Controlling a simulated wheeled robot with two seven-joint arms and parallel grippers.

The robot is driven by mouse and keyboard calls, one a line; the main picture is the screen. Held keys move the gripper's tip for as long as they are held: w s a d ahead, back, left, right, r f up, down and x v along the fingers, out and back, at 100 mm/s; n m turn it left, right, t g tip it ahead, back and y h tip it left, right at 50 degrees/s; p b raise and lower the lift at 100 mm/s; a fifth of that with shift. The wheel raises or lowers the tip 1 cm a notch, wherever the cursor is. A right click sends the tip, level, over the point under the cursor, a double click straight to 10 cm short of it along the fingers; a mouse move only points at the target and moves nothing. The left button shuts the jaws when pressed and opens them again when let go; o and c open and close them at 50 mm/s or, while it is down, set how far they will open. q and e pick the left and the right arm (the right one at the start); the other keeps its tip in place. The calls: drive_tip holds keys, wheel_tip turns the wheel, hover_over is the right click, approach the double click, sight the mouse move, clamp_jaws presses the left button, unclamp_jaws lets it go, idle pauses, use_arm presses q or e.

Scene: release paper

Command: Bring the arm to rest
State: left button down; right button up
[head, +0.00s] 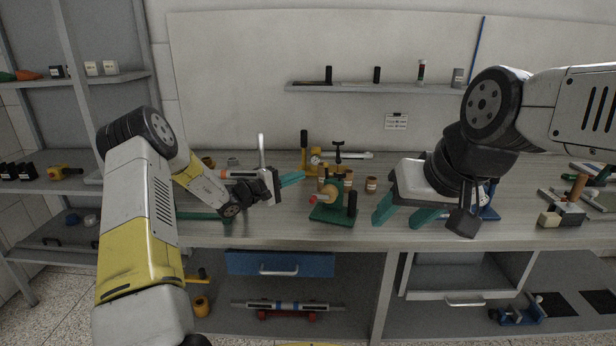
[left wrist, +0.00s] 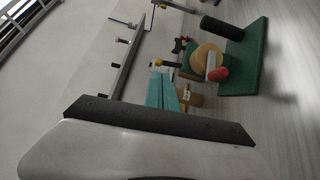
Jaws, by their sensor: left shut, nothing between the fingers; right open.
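My left gripper (head: 291,179) is over the left part of the workbench (head: 280,229). Its teal fingers are shut with nothing between them and point right, toward a green-based device (head: 331,213) with a red knob and black handle. In the left wrist view the shut fingers (left wrist: 163,92) show just in front of the same device (left wrist: 240,70); they look apart from it. My right gripper (head: 402,215) is open and empty, its teal fingers pointing down over the bench's front part, right of the device. Contact between its fingers and the bench cannot be told.
A yellow clamp-like tool (head: 311,157) and small brown cylinders (head: 371,184) stand behind the device. A wall shelf (head: 350,86) holds small items. A blue drawer (head: 280,263) is below the bench, and an open drawer (head: 460,285) is at right. A grey rack (head: 85,80) stands left.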

use_arm(q)
drive_tip(key=shift+v, duration=0.8)
drive_tip(key=s+d+r+m+g+y, duration=0.2)
drive_tip(key=s+d+r+m+g, duration=0.3)
drive_tip(key=s, duration=0.7)
drive_tip(key=s+d+r+m+g+y, duration=0.1)
drive_tip(key=s+r+m+g+y, duration=0.15)
drive_tip(key=s+r, duration=0.7)
drive_tip(key=s+a+t+y, duration=0.1)
drive_tip(key=s+a+y, duration=0.3)
drive_tip(key=s+a, duration=0.3)
drive_tip(key=s+a+m+t+y, duration=0.1)
drive_tip(key=s+a+y, duration=0.3)
drive_tip(key=s, duration=1.2)
drive_tip(key=a, duration=0.3)
drive_tip(key=shift+r+t, duration=0.3)
drive_tip(key=shift+t, duration=0.05)
